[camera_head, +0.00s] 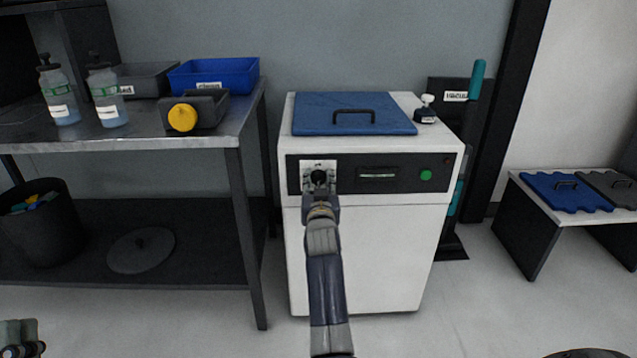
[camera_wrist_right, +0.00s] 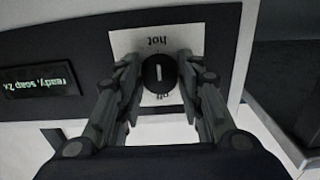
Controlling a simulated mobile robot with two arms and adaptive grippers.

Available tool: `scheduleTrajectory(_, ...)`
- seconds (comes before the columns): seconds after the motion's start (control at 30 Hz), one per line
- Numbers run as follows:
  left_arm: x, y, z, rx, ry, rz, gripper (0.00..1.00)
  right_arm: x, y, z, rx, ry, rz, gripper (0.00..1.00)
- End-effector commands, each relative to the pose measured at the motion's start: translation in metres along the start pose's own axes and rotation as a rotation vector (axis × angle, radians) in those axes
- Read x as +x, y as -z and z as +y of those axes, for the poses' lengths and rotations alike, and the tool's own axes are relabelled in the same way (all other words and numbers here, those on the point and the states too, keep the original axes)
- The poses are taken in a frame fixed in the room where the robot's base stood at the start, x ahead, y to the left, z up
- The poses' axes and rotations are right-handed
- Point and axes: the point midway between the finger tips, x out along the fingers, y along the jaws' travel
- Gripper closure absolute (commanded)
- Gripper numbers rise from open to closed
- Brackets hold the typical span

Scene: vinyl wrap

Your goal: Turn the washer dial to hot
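The white washer (camera_head: 375,255) stands at the centre of the head view, with a dark control strip on its front. My right gripper (camera_head: 318,180) is at the dial on the strip's left end and hides most of it. In the right wrist view, the round black dial (camera_wrist_right: 159,73) with a white mark sits between the fingertips, which appear to touch its sides. The picture is upside down there: the "hot" label (camera_wrist_right: 157,42) is above the dial and "off" is below, partly covered. My left gripper (camera_head: 20,338) shows only partly at the lower left corner.
The strip holds a lit display (camera_wrist_right: 40,83) and a green button (camera_head: 426,175). A blue lid (camera_head: 350,102) and a small bottle (camera_head: 426,110) are on the washer. A metal table (camera_head: 190,136) with bottles and bins stands left, a low bench (camera_head: 600,218) right.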

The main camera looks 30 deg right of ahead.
Motion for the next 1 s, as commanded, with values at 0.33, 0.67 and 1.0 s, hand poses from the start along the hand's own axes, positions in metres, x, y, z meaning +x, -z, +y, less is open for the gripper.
scheduleTrajectory(0.33,0.000,0.000,0.000,0.000,0.000,0.002,1.00,0.000,0.000,0.000,-0.002,0.000,0.000,0.45)
scheduleTrajectory(0.67,0.000,0.001,0.001,-0.001,-0.001,0.003,1.00,0.000,0.039,0.000,-0.001,-0.001,0.007,0.45)
scheduleTrajectory(1.0,0.000,0.001,0.000,-0.001,-0.001,0.002,1.00,0.000,0.093,-0.002,-0.001,0.000,0.003,0.45)
